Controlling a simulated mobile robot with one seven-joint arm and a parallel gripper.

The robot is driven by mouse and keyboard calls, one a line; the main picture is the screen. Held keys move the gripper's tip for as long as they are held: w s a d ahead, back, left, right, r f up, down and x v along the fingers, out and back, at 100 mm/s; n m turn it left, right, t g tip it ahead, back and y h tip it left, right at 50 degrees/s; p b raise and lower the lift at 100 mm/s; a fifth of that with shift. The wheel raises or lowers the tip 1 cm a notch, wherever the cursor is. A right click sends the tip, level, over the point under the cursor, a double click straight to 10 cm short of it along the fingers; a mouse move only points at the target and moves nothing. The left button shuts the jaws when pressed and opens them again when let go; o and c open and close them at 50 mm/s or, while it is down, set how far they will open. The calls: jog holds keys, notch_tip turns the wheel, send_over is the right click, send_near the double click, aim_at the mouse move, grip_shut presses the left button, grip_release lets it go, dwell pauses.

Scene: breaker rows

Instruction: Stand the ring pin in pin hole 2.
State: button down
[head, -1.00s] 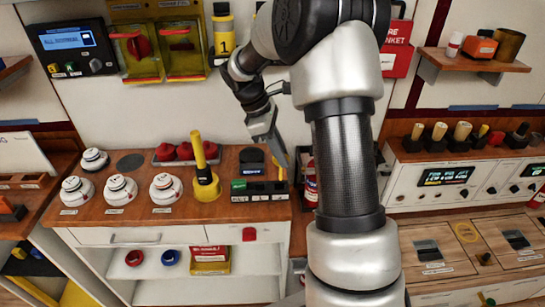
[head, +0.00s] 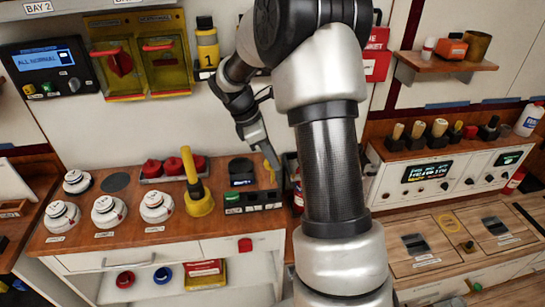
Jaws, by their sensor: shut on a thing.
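My gripper (head: 266,158) hangs fingers down over the right end of the left wooden counter (head: 110,232), near the low black block with a green label (head: 252,202). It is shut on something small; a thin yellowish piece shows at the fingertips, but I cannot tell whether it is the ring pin. I cannot make out the ring pin or a pin hole marked 2 anywhere with certainty. My arm covers the middle of the view, including part of the gap between the counters.
White round units (head: 108,211) and a yellow upright handle (head: 197,188) stand on the left counter. A yellow cylinder marked 1 (head: 207,45) hangs on the wall. A white panel with a display (head: 428,171) and a row of handles stands at right. A shelf (head: 445,60) juts out above.

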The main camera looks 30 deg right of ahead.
aim_at(272, 182)
jog(key=shift+f+b, duration=1.75)
jog(key=shift+f, duration=1.2)
jog(key=shift+p, duration=0.65)
jog(key=shift+f+b, duration=0.75)
jog(key=shift+f, duration=0.75)
jog(key=c, duration=1.7)
grip_release()
jog(key=p+v, duration=0.1)
jog(key=v, duration=1.6)
jog(key=shift+w+a+r, duration=0.1)
jog(key=shift+r, duration=0.1)
